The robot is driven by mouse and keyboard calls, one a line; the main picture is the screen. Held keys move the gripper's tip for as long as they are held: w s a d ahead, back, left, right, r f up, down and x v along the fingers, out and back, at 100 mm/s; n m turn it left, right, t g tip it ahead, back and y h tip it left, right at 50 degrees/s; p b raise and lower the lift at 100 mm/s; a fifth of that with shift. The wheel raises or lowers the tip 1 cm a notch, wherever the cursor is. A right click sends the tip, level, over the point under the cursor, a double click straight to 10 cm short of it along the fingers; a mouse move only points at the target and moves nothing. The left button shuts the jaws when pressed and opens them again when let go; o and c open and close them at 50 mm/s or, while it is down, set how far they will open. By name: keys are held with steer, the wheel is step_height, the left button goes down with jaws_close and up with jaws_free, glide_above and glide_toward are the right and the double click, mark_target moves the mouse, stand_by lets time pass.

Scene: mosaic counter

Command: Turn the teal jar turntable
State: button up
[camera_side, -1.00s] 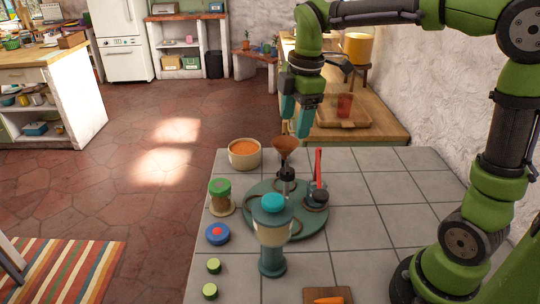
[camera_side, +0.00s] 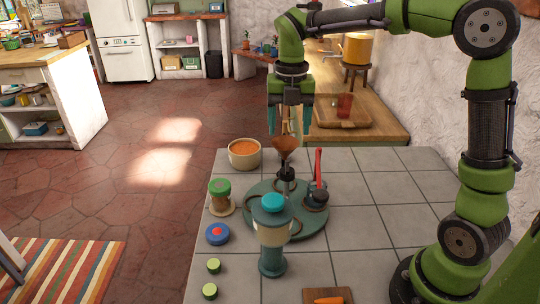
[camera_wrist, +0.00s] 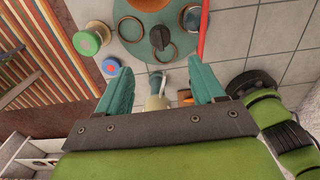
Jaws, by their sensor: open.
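The teal turntable (camera_side: 312,226) lies flat on the tiled counter and also shows at the top of the wrist view (camera_wrist: 130,40). A dark central post and several rings are on it. A brown funnel (camera_side: 284,143) stands above its middle. A small jar with a red handle (camera_side: 318,170) stands on its right side. My gripper (camera_side: 289,121) is open and empty, above and behind the turntable, touching nothing that I can see. Its two teal fingers are spread apart in the wrist view (camera_wrist: 158,75).
A teal-lidded canister (camera_side: 272,232) stands in front of the turntable and partly hides it. A green-lidded jar (camera_side: 220,196) and blue disc (camera_side: 217,234) are on its left. A bowl of orange food (camera_side: 244,155) stands behind left. The counter's right side (camera_side: 385,190) is clear.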

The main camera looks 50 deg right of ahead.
mark_target(287, 166)
step_height(287, 166, down, 11)
steer(key=shift+f, duration=0.2)
steer(key=shift+c, duration=0.5)
jaws_close()
